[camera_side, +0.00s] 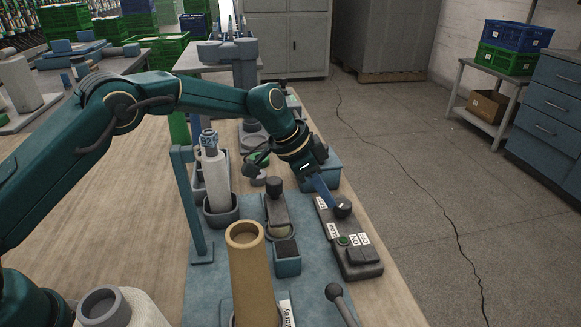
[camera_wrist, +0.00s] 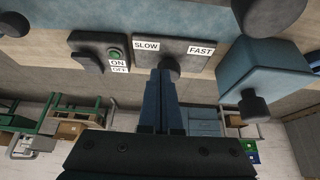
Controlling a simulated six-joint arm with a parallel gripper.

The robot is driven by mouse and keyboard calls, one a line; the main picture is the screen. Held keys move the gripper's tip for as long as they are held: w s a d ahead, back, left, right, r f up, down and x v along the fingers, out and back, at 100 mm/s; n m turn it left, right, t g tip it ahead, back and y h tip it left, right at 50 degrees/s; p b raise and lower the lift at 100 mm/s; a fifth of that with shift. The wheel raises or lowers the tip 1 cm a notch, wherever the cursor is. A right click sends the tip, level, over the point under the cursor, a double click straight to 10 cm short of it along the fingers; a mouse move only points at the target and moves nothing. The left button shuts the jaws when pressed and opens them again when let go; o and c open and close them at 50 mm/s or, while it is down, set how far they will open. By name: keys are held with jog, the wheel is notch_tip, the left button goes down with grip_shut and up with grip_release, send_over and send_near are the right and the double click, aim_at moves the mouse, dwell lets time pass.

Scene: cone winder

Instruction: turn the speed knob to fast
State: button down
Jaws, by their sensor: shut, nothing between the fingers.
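The dark round speed knob (camera_side: 343,206) sits at the far end of a dark control box (camera_side: 362,270) on the bench's right side. In the wrist view the knob (camera_wrist: 170,62) lies between the SLOW label (camera_wrist: 146,46) and the FAST label (camera_wrist: 201,50). My gripper (camera_side: 332,204) has its blue fingers together, with the tips right at the knob; they are beside it, not around it. In the wrist view the closed fingers (camera_wrist: 163,78) partly cover the knob. I cannot tell whether they touch it, and the knob's pointer direction is not readable.
A green button (camera_wrist: 114,54) with ON and OFF labels and a dark switch (camera_side: 363,254) share the box. A blue box (camera_side: 325,178) stands behind the knob. A tan tube (camera_side: 251,280) and a white yarn cone (camera_side: 215,172) stand to the left. Floor lies to the right.

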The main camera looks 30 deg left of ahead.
jog(key=shift+f, duration=1.3)
jog(key=shift+w+d, duration=0.1)
jog(key=shift+w, duration=0.15)
jog(key=shift+w+a, duration=0.25)
jog(key=shift+a, duration=0.2)
jog(key=shift+w+a, duration=0.4)
jog(key=shift+w, duration=0.25)
jog(key=shift+s+a+r, duration=0.1)
jog(key=shift+s+a, duration=0.1)
jog(key=shift+a, duration=0.15)
jog(key=shift+r, duration=2.95)
